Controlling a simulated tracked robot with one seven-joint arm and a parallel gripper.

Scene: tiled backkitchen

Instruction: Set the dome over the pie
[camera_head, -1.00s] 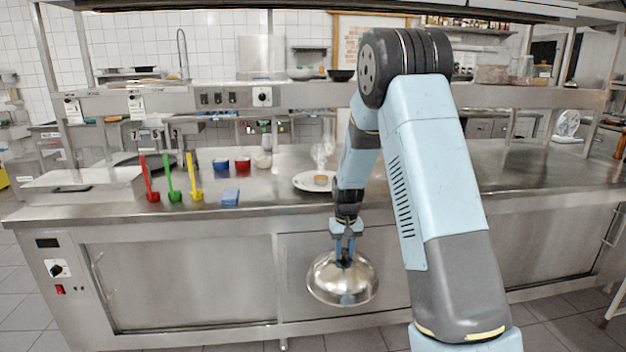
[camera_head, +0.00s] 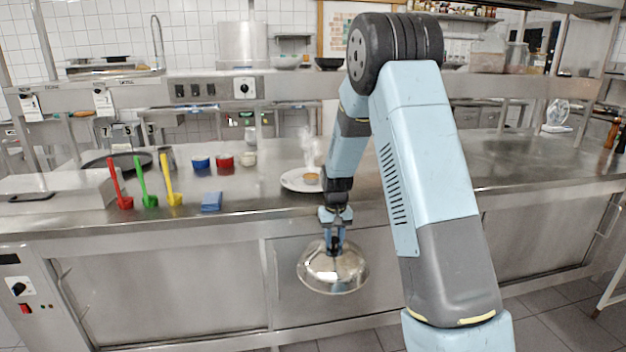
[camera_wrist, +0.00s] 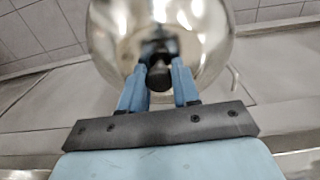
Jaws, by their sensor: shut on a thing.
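A shiny metal dome (camera_head: 333,274) hangs from my gripper (camera_head: 334,244) in front of the counter, below the level of its top. My gripper is shut on the dome's dark knob. The wrist view shows the dome (camera_wrist: 215,40) beyond the two blue fingers (camera_wrist: 159,82), which close on the knob. The pie (camera_head: 312,178) is small and brown and sits on a white plate (camera_head: 291,181) near the counter's front edge. Pale steam rises above it. The plate's right side is partly hidden behind my arm. The dome is apart from the pie, lower and nearer to me.
The steel counter (camera_head: 260,200) has a front edge between the dome and the plate. Red, green and yellow scoops (camera_head: 145,198), a blue cloth (camera_head: 211,201) and several small bowls (camera_head: 224,161) stand left of the plate. The counter right of my arm is mostly bare.

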